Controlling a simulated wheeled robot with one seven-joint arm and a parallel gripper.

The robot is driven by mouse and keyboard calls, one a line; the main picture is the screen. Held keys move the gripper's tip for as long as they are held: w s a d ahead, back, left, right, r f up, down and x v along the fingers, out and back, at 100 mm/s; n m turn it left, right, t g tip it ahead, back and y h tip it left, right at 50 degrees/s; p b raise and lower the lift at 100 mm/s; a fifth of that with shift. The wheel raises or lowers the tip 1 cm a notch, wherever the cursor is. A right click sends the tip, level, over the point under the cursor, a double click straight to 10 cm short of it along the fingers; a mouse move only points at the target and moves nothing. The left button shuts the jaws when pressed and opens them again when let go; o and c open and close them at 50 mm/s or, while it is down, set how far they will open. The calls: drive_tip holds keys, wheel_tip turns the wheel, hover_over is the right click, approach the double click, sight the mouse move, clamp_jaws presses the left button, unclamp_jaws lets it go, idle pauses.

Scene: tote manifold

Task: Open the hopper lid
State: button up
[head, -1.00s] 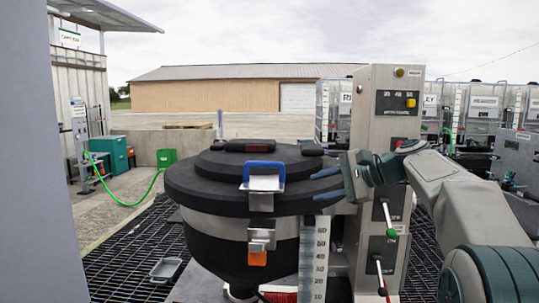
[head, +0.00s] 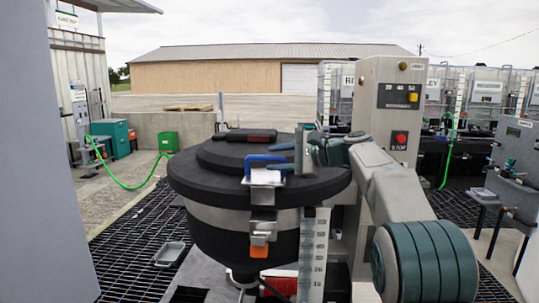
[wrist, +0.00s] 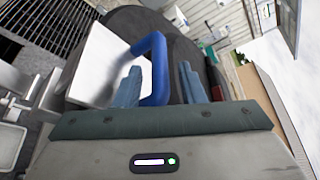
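The hopper (head: 240,228) is a grey metal bowl with a shut, stepped black lid (head: 210,178). A blue handle (head: 258,158) on a metal bracket stands at the lid's front edge; it also shows in the wrist view (wrist: 159,60). A metal latch with an orange tab (head: 259,251) is below it on the hopper's front. My gripper (head: 281,159) is at the handle's right side. In the wrist view its blue-grey fingers are apart, and the handle's bar shows in the gap between them. I cannot tell whether either finger touches it.
A grey control column (head: 384,80) with a red stop button stands just right of the hopper, close behind my arm. A scale strip (head: 308,255) stands in front of the bowl. A small grey tray (head: 169,254) lies on the grating at left. Caged tanks stand behind at right.

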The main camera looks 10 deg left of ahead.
drive_tip(key=shift+x, duration=1.2)
drive_tip(key=shift+d, duration=0.1)
clamp_jaws()
drive_tip(key=shift+r, duration=0.1)
